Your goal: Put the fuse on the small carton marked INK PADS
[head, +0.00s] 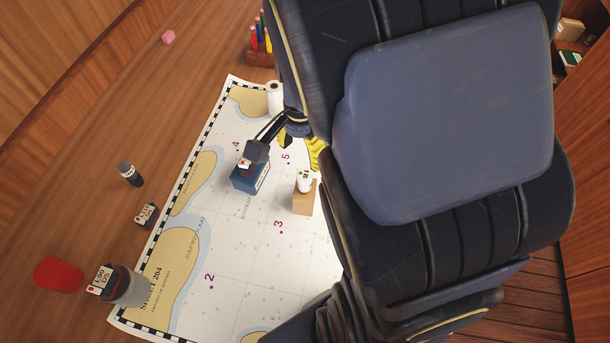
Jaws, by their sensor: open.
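A small blue carton (246,180) with a pale label on its right side stands on the chart; its lettering is too small to read. My gripper (257,151) is open just above it, with a dark fingertip over its far top edge. A small dark piece with a white and red marking (246,165) shows on the carton's top, beneath the fingertip; I cannot tell whether they touch. A white cylinder with dark print (304,181) stands on a wooden block (304,202) to the right. I cannot tell for sure which piece is the fuse. My arm hides the chart's right side.
The chart (240,270) covers the middle of the wooden table. A white roll (274,97) and a pencil holder (262,59) stand at the back.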

